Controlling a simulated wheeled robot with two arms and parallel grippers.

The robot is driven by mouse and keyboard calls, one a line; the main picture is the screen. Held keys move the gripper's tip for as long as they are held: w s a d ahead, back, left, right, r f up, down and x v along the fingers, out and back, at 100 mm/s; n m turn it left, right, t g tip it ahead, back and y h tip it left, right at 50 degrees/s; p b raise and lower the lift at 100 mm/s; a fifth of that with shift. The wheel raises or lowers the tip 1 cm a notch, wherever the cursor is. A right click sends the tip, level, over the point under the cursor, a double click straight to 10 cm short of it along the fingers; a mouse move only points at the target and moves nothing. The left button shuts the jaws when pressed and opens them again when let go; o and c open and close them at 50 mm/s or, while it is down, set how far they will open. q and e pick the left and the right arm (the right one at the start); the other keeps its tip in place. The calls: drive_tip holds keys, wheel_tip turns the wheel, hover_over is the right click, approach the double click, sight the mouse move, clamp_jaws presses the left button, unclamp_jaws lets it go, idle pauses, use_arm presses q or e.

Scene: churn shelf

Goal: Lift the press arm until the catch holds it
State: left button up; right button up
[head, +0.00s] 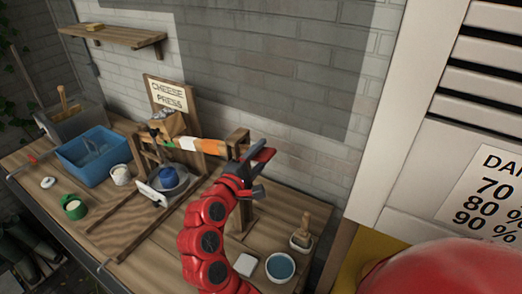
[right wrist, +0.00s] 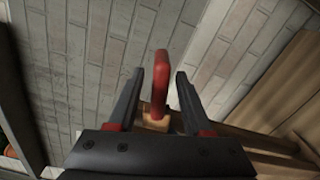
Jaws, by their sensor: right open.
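The cheese press stands on the wooden bench, with a wooden frame and a sign (head: 168,95) reading "CHEESE PRESS". Its press arm (head: 208,146), banded orange, white and green, runs to the right toward a wooden post (head: 238,140). A red handle (right wrist: 161,80) on a wooden end shows between my right gripper's fingers in the right wrist view. My right gripper (head: 262,168) is open around this handle; I cannot tell whether the fingers touch it. A blue-topped piece (head: 168,174) sits in a grey dish below the arm. I cannot make out the catch. My left gripper is out of view.
A blue tub (head: 93,156), a white cup (head: 121,175) and a green cup (head: 74,207) stand at the left. A brush in a holder (head: 301,237) and a bowl (head: 280,267) are at the right. A brick wall stands behind; a white cabinet (head: 400,120) is at right.

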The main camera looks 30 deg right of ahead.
clamp_jaws()
idle(0.3)
idle(1.2)
